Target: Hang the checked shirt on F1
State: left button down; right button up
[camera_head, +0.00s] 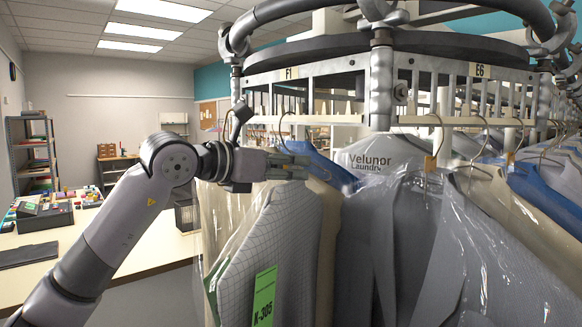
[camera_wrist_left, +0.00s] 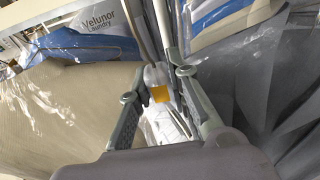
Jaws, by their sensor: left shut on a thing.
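The checked shirt (camera_head: 268,235), pale grey with a fine grid and a green tag reading K-305 (camera_head: 264,297), hangs upright below my left gripper (camera_head: 293,166). My left gripper is shut at the top of the shirt, around its hanger's neck. In the left wrist view, the fingers (camera_wrist_left: 158,86) stand either side of a pale neck with an orange tag (camera_wrist_left: 160,93), and part of the shirt (camera_wrist_left: 165,122) shows below. The F1 label (camera_head: 291,73) is on the rail's slotted band, just above the gripper. Whether the hook rests on the rail is unclear. My right gripper is out of view.
Bagged garments crowd both sides: beige (camera_head: 219,210) on the left, grey under a Velunor Laundry cover (camera_head: 388,157) on the right, blue (camera_head: 325,165) behind. Section E6 (camera_head: 481,71) lies right. A counter (camera_head: 150,240) with small items stands left.

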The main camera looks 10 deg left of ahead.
pick_arm(q)
jog(key=c, duration=1.5)
grip_release()
jog(key=shift+r, duration=0.1)
jog(key=shift+o, duration=0.3)
jog(key=v, duration=1.2)
jog(key=shift+o, duration=1.2)
